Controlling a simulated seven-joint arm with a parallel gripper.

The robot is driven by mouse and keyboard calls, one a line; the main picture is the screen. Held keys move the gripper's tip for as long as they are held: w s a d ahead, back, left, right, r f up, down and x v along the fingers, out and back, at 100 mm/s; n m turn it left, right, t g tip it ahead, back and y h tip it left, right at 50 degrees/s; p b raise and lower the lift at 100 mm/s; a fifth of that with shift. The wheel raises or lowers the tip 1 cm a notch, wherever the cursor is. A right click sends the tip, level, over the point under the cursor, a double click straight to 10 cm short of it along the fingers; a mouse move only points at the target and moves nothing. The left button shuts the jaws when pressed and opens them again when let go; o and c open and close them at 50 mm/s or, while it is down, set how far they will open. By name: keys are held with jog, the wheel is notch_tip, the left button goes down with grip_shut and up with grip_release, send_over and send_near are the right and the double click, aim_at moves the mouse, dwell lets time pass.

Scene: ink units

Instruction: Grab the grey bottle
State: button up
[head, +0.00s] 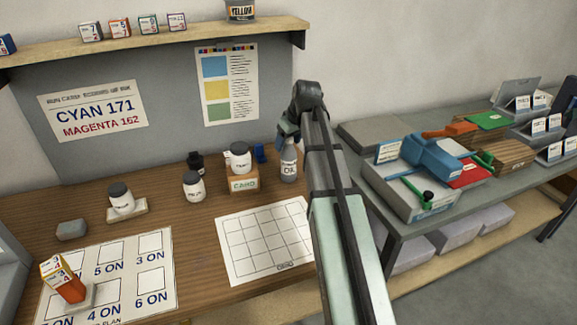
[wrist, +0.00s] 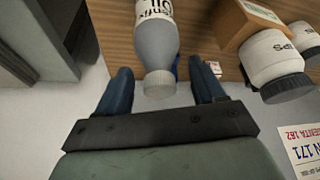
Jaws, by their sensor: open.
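The grey bottle (head: 288,168) stands upright near the right end of the wooden table, with a white label around it. In the wrist view the bottle (wrist: 157,46) shows its grey shoulder and lighter cap toward the fingers, with part of the label cut off by the top edge. My gripper (wrist: 161,80) is open, with one blue finger on each side of the bottle's cap end in the picture. I see no contact with the bottle. In the head view my gripper (head: 287,132) is at the bottle's top, and the wrist partly hides the fingers.
Just left of the bottle, a white jar (head: 240,157) sits on a cardboard box (head: 243,181). A small blue thing (head: 259,153) stands close behind. A gridded sheet (head: 262,240) lies in front. A grey side table (head: 397,232) holding a blue tool is to the right.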

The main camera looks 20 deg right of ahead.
grip_shut()
dwell(0.6)
dwell(0.3)
